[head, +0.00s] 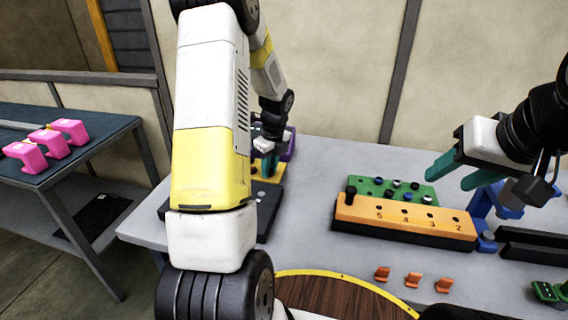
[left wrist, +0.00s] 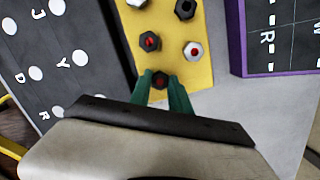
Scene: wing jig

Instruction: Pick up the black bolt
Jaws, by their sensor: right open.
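A yellow board (left wrist: 170,25) holds several black and white bolts, some with red centres. A black bolt (left wrist: 160,80) with a red centre is at its near edge, between the green fingertips of my left gripper (left wrist: 160,76). The fingertips are close on either side of it; I cannot tell if they press on it. In the head view my left gripper (head: 268,160) points down over the yellow board (head: 270,178), whose bolts are mostly hidden there. Another black bolt (left wrist: 185,9) stands further up the board. My right gripper (head: 450,178) is open and empty above the table's right side.
A lettered dark board (left wrist: 40,60) and a purple-edged one (left wrist: 236,40) flank the yellow board. An orange numbered block (head: 400,216), a green board (head: 425,191) with bolts, and orange clips (head: 413,280) are on the grey table. Pink blocks (head: 48,143) sit on a side table.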

